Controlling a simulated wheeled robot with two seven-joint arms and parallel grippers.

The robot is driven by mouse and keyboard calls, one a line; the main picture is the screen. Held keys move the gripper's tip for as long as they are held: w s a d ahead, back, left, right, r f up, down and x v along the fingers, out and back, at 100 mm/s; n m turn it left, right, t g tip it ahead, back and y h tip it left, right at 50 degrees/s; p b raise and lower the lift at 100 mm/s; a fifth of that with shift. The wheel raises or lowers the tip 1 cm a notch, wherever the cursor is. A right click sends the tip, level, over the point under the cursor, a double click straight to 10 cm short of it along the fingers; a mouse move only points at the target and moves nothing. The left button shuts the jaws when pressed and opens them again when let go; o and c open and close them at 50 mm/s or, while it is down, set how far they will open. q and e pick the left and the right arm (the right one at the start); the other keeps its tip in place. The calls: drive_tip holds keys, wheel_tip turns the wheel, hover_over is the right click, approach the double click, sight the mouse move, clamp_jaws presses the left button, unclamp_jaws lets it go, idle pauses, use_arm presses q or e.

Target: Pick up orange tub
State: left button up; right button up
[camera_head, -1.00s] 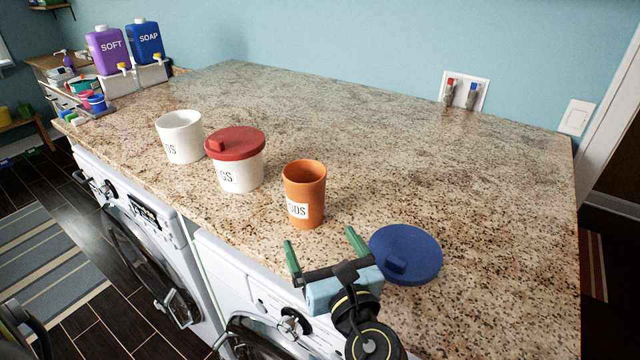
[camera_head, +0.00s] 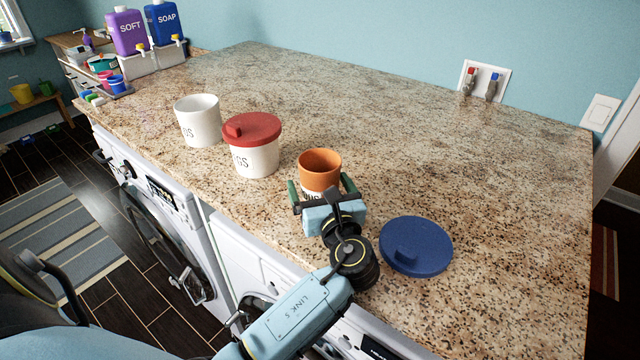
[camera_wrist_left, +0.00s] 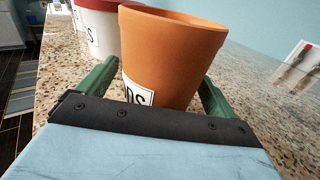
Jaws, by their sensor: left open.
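The orange tub (camera_head: 320,168) stands upright and open-topped on the granite counter, with a white label on its front. It also fills the middle of the left wrist view (camera_wrist_left: 170,60). My left gripper (camera_head: 322,190) is open, with one green finger on each side of the tub's lower part. In the wrist view the fingers (camera_wrist_left: 158,92) flank the tub, with some room at the right finger; I cannot tell whether the left one touches. The gripper hides the tub's lower front in the head view. My right gripper is not in view.
A white tub with a red lid (camera_head: 254,158) stands just left of the orange tub, and an open white tub (camera_head: 197,122) beyond it. A blue lid (camera_head: 416,246) lies flat to the right. The counter (camera_head: 480,170) behind is clear. Soap dispensers (camera_head: 165,24) stand far left.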

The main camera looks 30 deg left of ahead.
use_arm(q)
drive_tip(key=shift+w+a, duration=0.25)
drive_tip(key=shift+a, duration=0.15)
drive_tip(key=c, duration=1.1)
